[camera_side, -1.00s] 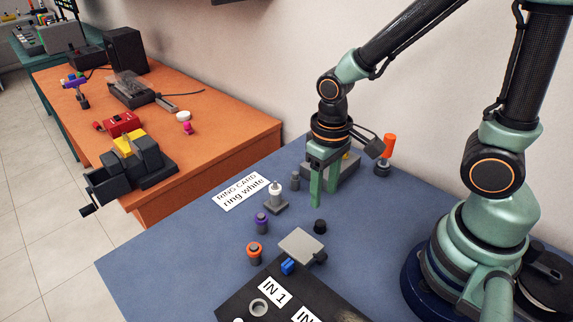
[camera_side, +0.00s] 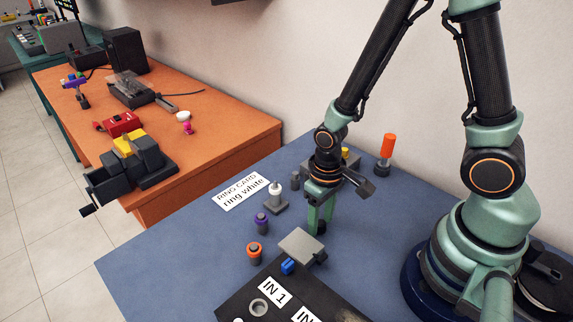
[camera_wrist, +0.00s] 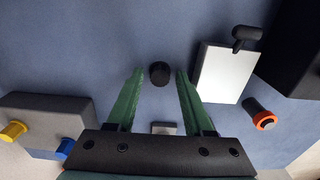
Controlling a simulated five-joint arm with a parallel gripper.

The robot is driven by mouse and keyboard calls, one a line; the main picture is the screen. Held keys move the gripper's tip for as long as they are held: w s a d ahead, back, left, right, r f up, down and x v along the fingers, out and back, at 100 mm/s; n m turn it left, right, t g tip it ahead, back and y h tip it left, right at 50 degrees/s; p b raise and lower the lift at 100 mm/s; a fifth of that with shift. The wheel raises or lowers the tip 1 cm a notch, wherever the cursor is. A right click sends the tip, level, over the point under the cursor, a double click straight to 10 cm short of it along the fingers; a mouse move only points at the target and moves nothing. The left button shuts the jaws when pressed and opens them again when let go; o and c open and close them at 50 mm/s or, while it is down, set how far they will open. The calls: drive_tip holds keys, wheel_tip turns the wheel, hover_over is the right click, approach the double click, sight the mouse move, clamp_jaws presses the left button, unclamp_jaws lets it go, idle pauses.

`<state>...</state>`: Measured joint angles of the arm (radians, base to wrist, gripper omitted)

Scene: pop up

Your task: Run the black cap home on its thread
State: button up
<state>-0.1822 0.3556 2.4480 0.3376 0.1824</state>
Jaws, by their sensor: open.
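The black cap (camera_side: 321,228) is a small dark round piece on the blue table, partly hidden by my fingers in the side view. In the wrist view the cap (camera_wrist: 160,73) shows between my two green fingertips, with a gap on both sides. My gripper (camera_side: 316,226) is open, points down and stands low over the cap. A grey stand (camera_side: 276,206) holds an upright post with a white ring (camera_side: 275,188), left of my gripper. I cannot make out a thread on it.
Purple-ringed (camera_side: 262,222) and orange-ringed (camera_side: 254,252) pegs stand left. A black board (camera_side: 250,295) is at the front. An orange-topped post (camera_side: 387,148) stands behind right.

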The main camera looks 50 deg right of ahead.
sight(321, 223)
clamp_jaws()
drive_tip(key=shift+r, duration=2.1)
drive_tip(key=w+r, duration=0.3)
drive_tip(key=w, duration=0.1)
drive_tip(key=w+a+r, duration=0.1)
drive_tip(key=w+r, duration=0.2)
drive_tip(key=w, duration=0.1)
drive_tip(key=w+r, duration=0.3)
drive_tip(key=w, duration=0.1)
drive_tip(key=shift+a+r, duration=0.2)
drive_tip(key=shift+a, duration=0.2)
